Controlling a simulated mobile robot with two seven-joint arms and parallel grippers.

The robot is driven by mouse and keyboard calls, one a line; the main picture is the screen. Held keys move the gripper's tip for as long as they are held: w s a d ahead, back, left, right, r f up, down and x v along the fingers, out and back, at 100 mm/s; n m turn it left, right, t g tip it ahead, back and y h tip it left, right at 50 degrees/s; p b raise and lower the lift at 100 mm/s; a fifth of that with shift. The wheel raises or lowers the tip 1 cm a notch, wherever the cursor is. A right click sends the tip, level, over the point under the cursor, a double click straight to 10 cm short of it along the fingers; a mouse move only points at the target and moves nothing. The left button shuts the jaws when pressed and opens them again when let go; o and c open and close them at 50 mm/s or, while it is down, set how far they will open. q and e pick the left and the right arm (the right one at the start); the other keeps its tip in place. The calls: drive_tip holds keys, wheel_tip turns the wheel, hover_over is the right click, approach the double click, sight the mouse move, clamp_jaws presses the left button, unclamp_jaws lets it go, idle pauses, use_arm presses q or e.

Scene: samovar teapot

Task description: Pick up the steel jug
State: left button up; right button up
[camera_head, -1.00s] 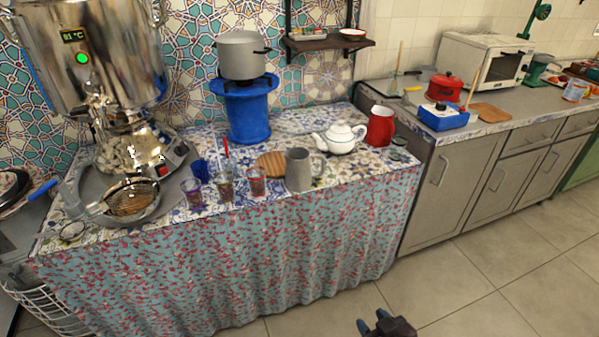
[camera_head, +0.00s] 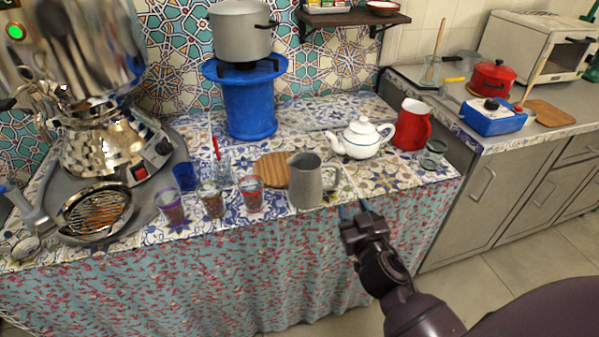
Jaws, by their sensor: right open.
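The steel jug (camera_head: 306,182) is a grey metal pitcher. It stands upright on the patterned tablecloth near the table's front edge, with its handle on the right side. My right gripper (camera_head: 354,208) is open and empty, just to the right of the jug's handle and apart from it in the picture. Its two bluish fingers point up toward the table. My left gripper is out of view.
Glasses stand left of the jug, including a red-banded one (camera_head: 251,193). A round wooden board (camera_head: 272,169) lies behind it. A white teapot (camera_head: 361,138) and a red pitcher (camera_head: 411,124) stand behind right. The large samovar (camera_head: 95,140) is at the left.

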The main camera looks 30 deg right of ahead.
sight(339, 177)
drive_tip(key=shift+w+d+r+m, duration=0.15)
drive_tip(key=shift+w+d+m, duration=0.3)
drive_tip(key=shift+w, duration=1.4)
drive_tip(key=shift+w+d+r+m, duration=0.15)
drive_tip(key=shift+w+d, duration=0.45)
drive_tip(key=shift+w, duration=1.2)
drive_tip(key=shift+w+d+r+m, duration=0.1)
drive_tip(key=shift+w+d+m, duration=0.4)
drive_tip(key=shift+w, duration=1.35)
clamp_jaws()
